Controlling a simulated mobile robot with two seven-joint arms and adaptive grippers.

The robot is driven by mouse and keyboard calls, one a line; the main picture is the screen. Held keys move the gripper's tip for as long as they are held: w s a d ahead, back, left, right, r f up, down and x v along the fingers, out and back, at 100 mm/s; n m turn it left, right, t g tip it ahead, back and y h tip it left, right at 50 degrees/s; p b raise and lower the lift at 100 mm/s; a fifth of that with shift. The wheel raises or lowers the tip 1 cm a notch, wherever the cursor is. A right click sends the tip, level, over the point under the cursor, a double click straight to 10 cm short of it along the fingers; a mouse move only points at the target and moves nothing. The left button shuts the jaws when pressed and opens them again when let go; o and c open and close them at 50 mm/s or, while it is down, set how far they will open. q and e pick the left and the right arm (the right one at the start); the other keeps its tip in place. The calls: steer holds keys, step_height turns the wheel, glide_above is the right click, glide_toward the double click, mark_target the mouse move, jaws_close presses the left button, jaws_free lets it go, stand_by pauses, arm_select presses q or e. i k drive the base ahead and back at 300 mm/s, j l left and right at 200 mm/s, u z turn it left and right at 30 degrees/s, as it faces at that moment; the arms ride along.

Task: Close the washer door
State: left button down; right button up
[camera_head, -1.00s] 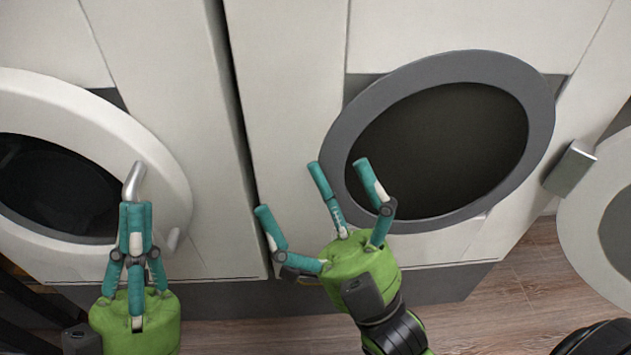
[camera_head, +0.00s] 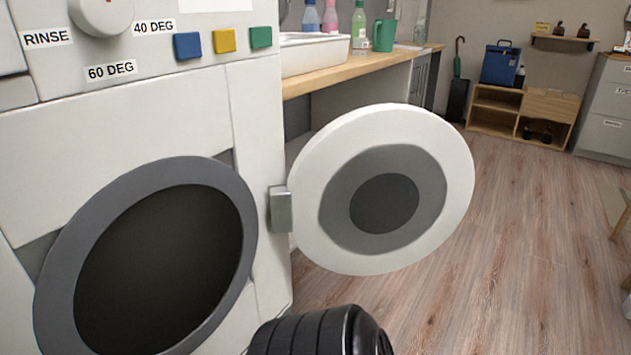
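The washer (camera_head: 120,130) stands at the left with its round grey-rimmed opening (camera_head: 236,215) uncovered and dark inside. Its round white door (camera_head: 312,205) hangs wide open on the right, joined by a metal hinge (camera_head: 281,210) at the opening's right side. The door's grey inner face with a dark window faces me. A black ribbed piece of my own arm (camera_head: 320,335) shows at the bottom centre, below the door and apart from it in the picture. Neither gripper is visible now.
A wooden counter (camera_head: 400,62) with a white basin (camera_head: 312,55), bottles and a green mug (camera_head: 383,35) runs behind the door. A low wooden shelf (camera_head: 548,105) and grey cabinet (camera_head: 607,110) stand at the back. The wood floor (camera_head: 500,240) right of the door is clear.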

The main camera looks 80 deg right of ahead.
mark_target(379, 188)
steer(key=k+l+u, duration=0.2)
steer(key=u, duration=0.2)
steer(key=k+l+u, duration=0.1)
steer(key=u, duration=0.35)
steer(key=k+u, duration=0.4)
steer(key=k+l+u, duration=0.1)
steer(key=k+u, duration=0.25)
steer(key=k, duration=0.2)
steer(key=k+u, duration=0.35)
steer(key=k, duration=0.15)
steer(key=k+j+u, duration=0.35)
steer(key=k, duration=0.15)
steer(key=k+l+u, duration=0.3)
steer(key=k, duration=0.55)
steer(key=k+u, duration=0.35)
steer(key=k, duration=0.5)
steer(key=k+z, duration=0.1)
steer(key=z, duration=1.65)
steer(key=k+l+z, duration=0.25)
steer(key=k+l, duration=0.3)
